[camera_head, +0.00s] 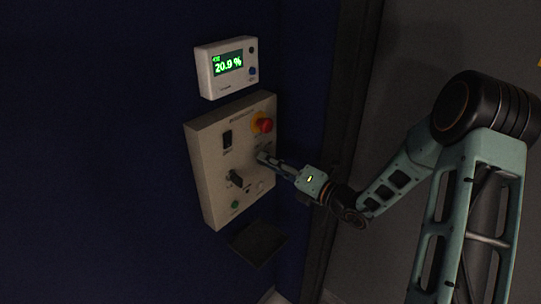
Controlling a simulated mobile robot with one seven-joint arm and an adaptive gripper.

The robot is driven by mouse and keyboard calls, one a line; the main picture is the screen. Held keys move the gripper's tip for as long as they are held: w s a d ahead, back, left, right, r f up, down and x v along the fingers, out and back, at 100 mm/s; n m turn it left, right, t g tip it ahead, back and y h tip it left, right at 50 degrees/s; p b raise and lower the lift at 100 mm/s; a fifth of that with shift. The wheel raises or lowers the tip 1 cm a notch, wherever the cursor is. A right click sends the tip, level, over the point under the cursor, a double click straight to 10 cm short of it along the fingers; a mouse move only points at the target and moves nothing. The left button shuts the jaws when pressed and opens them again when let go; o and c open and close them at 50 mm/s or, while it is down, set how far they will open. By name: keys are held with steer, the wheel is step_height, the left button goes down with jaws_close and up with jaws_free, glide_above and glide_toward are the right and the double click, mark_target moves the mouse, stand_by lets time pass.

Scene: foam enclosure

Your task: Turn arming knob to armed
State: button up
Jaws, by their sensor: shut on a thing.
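A beige control panel (206,196) is mounted on the dark blue wall. My gripper (263,157) reaches in from the right to the panel's right side, below the red emergency button. It is shut on a small panel control there, which the fingers mostly hide. I cannot tell whether this is the arming knob or how it is turned. A black rotary knob (236,179) shows on the panel to the lower left of the fingers, apart from them. Its markings are too small to read.
The red mushroom button (264,123) on its yellow base sits just above my gripper. A black switch (227,139) and a green button (235,205) are on the panel. A white display unit (227,68) reading 20.9 % hangs above. A dark shelf (258,243) juts out below.

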steer(key=shift+m, duration=0.3)
stand_by(0.4)
steer(key=o, duration=1.2)
steer(key=shift+c, duration=0.2)
steer(key=v, duration=1.2)
